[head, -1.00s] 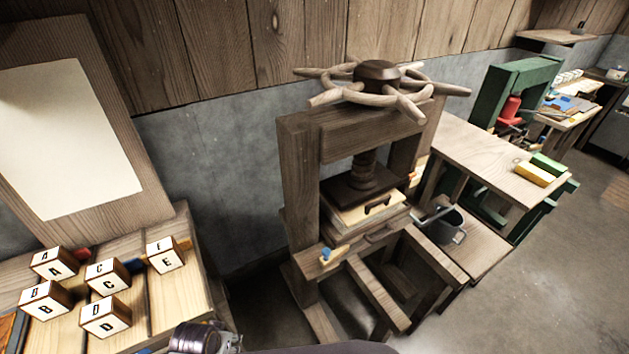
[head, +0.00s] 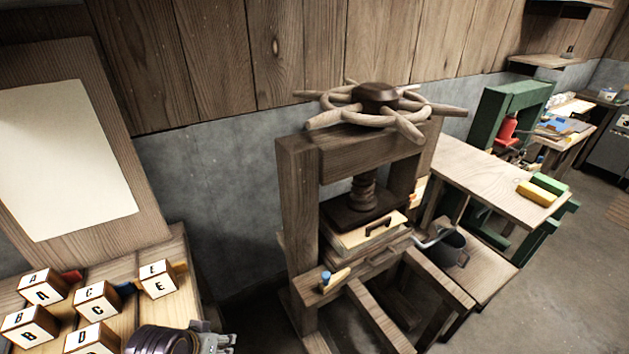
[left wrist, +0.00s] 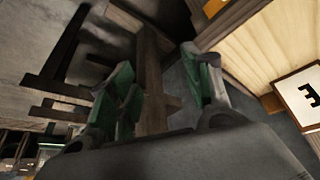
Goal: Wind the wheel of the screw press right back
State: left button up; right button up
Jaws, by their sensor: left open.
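The screw press is a dark wooden frame standing in the middle of the head view. Its wheel (head: 376,106), a wooden ring with several spoke handles, sits on top of the frame. The screw (head: 363,193) runs down to a dark pressing plate (head: 355,215) just above a pale stack (head: 368,236) on the bed. My left gripper (head: 228,342) is at the bottom edge of the head view, left of the press and well below the wheel. In the left wrist view its green-padded fingers (left wrist: 165,90) are apart with nothing between them. My right gripper is not in view.
Lettered blocks (head: 97,298) lie on a slanted wooden table at the lower left, near my left arm. A pale sheet on a board (head: 62,160) leans behind them.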

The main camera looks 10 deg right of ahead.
pick_arm(q)
jog(key=w+d+r+m+t+h, duration=0.2)
jog(key=w+d+r+h, duration=0.1)
jog(key=w+d+r, duration=0.4)
jog(key=w+d+r+m+t+h, duration=0.1)
jog(key=w+d+r+t+h, duration=0.2)
jog(key=w+r, duration=0.6)
jog(key=w+d+r+m+h, duration=0.1)
jog(key=w+d+r+h, duration=0.1)
jog(key=r, duration=0.6)
jog(key=w+d+r+m+h, duration=0.1)
jog(key=w+d+r+h, duration=0.1)
jog(key=r, duration=0.6)
jog(key=w+d+r+m+h, duration=0.1)
jog(key=w+d+r+h, duration=0.1)
jog(key=w+r, duration=0.3)
notch_tip(320, 180, up, 3)
jog(key=shift+r+t+h, duration=0.15)
jog(key=shift+t+h, duration=0.25)
jog(key=shift+h, duration=0.3)
jog(key=shift+d, duration=0.1)
